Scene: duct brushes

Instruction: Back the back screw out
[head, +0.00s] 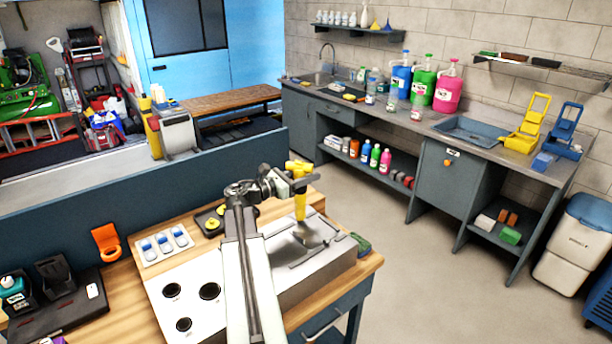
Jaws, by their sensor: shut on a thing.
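My gripper (296,187) is above the workbench, shut on a yellow-handled tool (301,206) that looks like a driver. The tool stands nearly upright with its lower end toward a grey metal housing (318,268). Dark bars lie across the housing's top. The back screw is too small to make out, and I cannot tell whether the tool's tip touches anything. My arm hides part of the housing's left side.
On the wooden bench (130,290) are a white panel with round black holes (165,315), a white tray with blue-marked cups (148,256), a dark tray (203,217) and an orange holder (106,242). A green-dark block (362,244) sits at the right edge. Open floor lies right.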

